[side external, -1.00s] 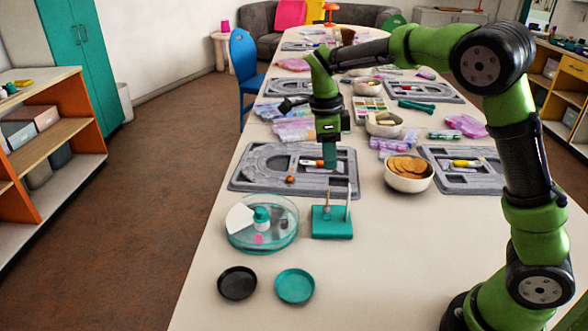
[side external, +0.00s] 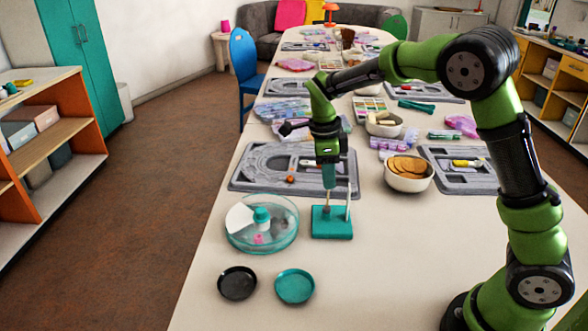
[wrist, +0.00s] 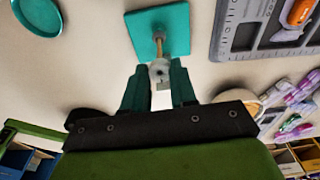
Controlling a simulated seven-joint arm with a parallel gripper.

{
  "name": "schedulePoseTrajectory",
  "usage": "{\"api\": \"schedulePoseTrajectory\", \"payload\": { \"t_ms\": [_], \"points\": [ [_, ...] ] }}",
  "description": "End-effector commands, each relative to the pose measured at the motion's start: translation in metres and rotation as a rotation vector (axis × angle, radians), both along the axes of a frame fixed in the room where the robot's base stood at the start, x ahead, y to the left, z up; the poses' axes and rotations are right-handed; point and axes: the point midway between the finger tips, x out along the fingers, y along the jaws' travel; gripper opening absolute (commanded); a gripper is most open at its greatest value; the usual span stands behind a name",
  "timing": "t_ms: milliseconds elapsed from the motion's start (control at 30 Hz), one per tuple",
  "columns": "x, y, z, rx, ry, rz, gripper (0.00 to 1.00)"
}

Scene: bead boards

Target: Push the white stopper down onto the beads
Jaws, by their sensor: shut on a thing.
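My gripper (side external: 328,186) is over the teal stand (side external: 332,228) in the side view, just above its left post. In the wrist view my gripper (wrist: 158,84) has its two teal fingers closed around a small whitish piece, which looks like the white stopper (wrist: 160,72). The teal stand (wrist: 145,34) is beyond the fingertips, with a tan-coloured post or bead (wrist: 158,42) in line with the stopper. I cannot tell whether the stopper touches the post. The beads on the post are too small to make out clearly.
A grey bead board (side external: 255,180) lies behind the stand. A clear round dish (side external: 236,238) with a teal-capped bottle is to its left. A black dish (side external: 237,284) and a teal dish (side external: 295,286) lie in front. A bowl of crackers (side external: 407,184) stands right.

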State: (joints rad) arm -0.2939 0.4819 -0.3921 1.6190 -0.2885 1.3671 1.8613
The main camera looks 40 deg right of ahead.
Motion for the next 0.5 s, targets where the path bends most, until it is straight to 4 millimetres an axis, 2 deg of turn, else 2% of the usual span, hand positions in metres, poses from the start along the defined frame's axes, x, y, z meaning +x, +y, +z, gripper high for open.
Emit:
{"api": "schedulePoseTrajectory", "payload": {
  "t_ms": [500],
  "points": [
    [0.0001, -0.0001, -0.0042, -0.001, 0.001, 0.0, 0.0]
  ]
}}
